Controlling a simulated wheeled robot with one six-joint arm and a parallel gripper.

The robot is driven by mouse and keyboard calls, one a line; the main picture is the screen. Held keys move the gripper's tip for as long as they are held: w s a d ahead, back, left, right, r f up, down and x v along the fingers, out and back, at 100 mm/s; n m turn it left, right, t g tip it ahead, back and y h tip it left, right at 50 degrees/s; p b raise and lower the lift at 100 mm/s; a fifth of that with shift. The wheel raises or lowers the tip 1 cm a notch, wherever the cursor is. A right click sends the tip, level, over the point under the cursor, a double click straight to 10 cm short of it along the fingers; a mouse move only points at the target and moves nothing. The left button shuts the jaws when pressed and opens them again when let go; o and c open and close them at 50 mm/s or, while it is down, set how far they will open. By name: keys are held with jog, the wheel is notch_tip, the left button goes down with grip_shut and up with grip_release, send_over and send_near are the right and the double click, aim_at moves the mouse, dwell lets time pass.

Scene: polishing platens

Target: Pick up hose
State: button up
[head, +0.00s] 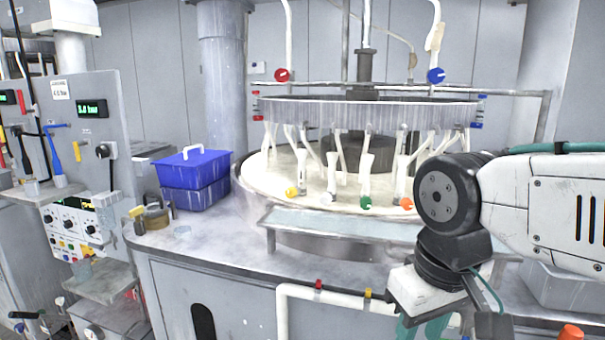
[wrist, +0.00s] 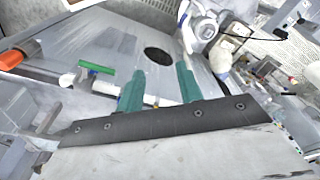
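My gripper (head: 421,328) is low at the right of the head view, with its teal fingertips cut off by the bottom edge. In the wrist view its two teal fingers (wrist: 160,86) stand apart with nothing between them. An orange-ended piece (wrist: 18,56) lies at the left of the wrist view, apart from the fingers. An orange end (head: 571,332) also shows at the bottom right of the head view. I cannot tell whether either is the hose. White hoses (head: 289,40) hang above the round polishing machine.
The round platen (head: 258,178) stands behind a pale shelf (head: 330,222). A blue box (head: 193,170) sits left of it on the grey counter (head: 200,262). A white pipe (head: 282,310) runs along the counter front. A green-handled item (wrist: 97,67) lies left of my fingers.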

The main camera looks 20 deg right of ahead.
aim_at(303, 162)
jog(key=shift+o, duration=1.1)
jog(key=w+r+t, duration=0.1)
jog(key=w+r, duration=0.5)
jog(key=w, duration=0.6)
jog(key=w+r, duration=0.7)
jog(key=w, duration=1.3)
jog(key=w+d+t, duration=0.1)
jog(key=w, duration=0.8)
jog(key=w+d+r+t, duration=0.1)
jog(key=w, duration=0.7)
jog(key=shift+w+d, duration=0.1)
jog(key=shift+w, duration=0.25)
jog(key=x, duration=0.7)
jog(key=shift+w, duration=0.15)
grip_shut()
